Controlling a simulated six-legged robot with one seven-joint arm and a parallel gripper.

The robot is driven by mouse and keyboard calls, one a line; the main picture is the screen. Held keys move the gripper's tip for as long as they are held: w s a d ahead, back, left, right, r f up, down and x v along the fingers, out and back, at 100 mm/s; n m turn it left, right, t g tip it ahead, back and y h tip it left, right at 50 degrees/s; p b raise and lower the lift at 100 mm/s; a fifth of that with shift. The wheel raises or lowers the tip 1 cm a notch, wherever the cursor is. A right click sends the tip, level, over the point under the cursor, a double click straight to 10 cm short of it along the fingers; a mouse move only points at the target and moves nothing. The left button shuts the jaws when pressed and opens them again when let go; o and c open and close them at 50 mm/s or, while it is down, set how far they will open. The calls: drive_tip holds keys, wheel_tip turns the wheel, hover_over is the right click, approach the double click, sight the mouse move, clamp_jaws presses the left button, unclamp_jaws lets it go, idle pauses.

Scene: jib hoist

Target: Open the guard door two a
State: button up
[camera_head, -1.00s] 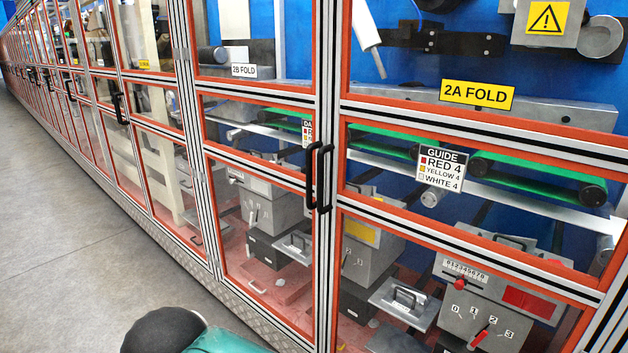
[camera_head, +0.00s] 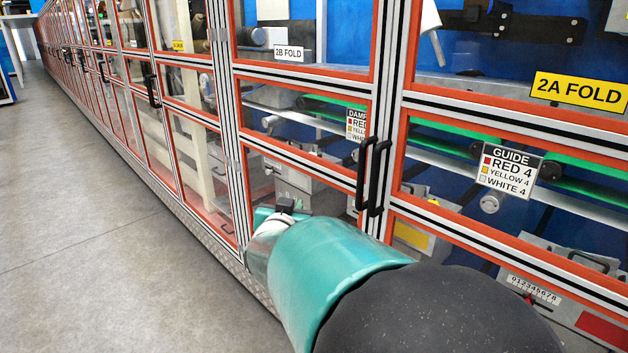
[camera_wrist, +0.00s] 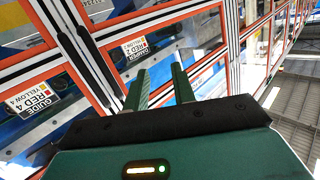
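The guard door two a (camera_head: 401,137) has an orange-edged clear panel and a yellow "2A FOLD" label (camera_head: 581,90). It looks closed. Its black upright handle (camera_head: 380,178) stands close beside the handle of the 2B door (camera_head: 364,174). In the wrist view, the two a handle (camera_wrist: 80,66) is the left of the pair, with the 2B handle (camera_wrist: 97,52) to its right. My gripper (camera_wrist: 159,69) has two green fingers, spread apart and empty, right of both handles in that view. In the head view, my arm hides its fingers.
A long row of similar guard doors (camera_head: 150,85) runs away to the left. Open grey floor (camera_head: 90,230) lies in front of them. Behind the two a door are a guide sign (camera_head: 510,170) and a green belt (camera_head: 590,178).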

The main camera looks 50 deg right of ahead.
sight(372, 184)
drive_tip(key=s+d+m+g+h, duration=0.4)
drive_tip(key=s+d+m+g, duration=0.1)
drive_tip(key=s+d+g, duration=0.4)
drive_tip(key=shift+t, duration=0.6)
drive_tip(key=d, duration=1.3)
drive_tip(key=shift+s+d+f, duration=0.15)
drive_tip(key=shift+s+f, duration=0.1)
clamp_jaws()
